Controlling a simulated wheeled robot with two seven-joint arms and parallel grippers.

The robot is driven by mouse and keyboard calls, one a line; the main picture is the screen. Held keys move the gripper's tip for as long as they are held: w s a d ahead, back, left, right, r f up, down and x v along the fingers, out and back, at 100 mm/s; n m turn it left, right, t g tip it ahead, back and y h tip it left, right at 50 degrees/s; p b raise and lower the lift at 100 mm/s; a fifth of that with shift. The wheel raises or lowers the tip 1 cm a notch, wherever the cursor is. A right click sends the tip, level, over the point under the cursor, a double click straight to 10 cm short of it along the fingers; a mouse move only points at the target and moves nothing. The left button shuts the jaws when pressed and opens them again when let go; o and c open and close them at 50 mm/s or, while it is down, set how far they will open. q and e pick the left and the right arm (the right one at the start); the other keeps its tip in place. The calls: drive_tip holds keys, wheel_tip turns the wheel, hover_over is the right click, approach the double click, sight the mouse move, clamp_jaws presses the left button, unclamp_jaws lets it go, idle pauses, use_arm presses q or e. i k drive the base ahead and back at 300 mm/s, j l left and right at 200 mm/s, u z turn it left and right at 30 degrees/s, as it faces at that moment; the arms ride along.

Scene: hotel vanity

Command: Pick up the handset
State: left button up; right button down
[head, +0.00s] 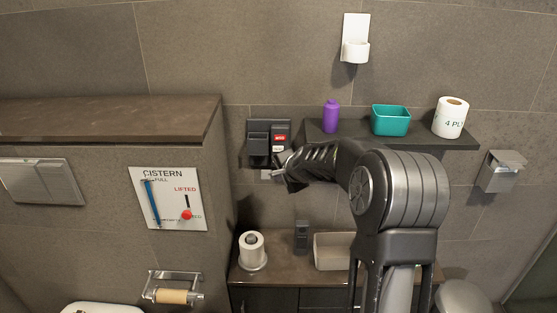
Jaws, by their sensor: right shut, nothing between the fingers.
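A dark wall unit (285,157) that looks like a phone base hangs on the tiled wall, with a small red label on its right side. A dark block that looks like the handset (258,140) sits on the unit's left half. My right gripper (278,173) is at the lower edge of the unit, shut and empty. It is small here and partly merges with the dark wrist, so I cannot tell whether it touches the unit. My left gripper is not in view.
A shelf (430,143) right of the unit holds a purple bottle (331,117), a teal bin (391,121) and a paper roll (451,118). Below, a counter (281,273) carries a roll on a stand (252,250), a dark upright object (302,238) and a beige box (331,252).

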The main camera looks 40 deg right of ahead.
sight(302, 232)
drive_tip(key=z, duration=1.45)
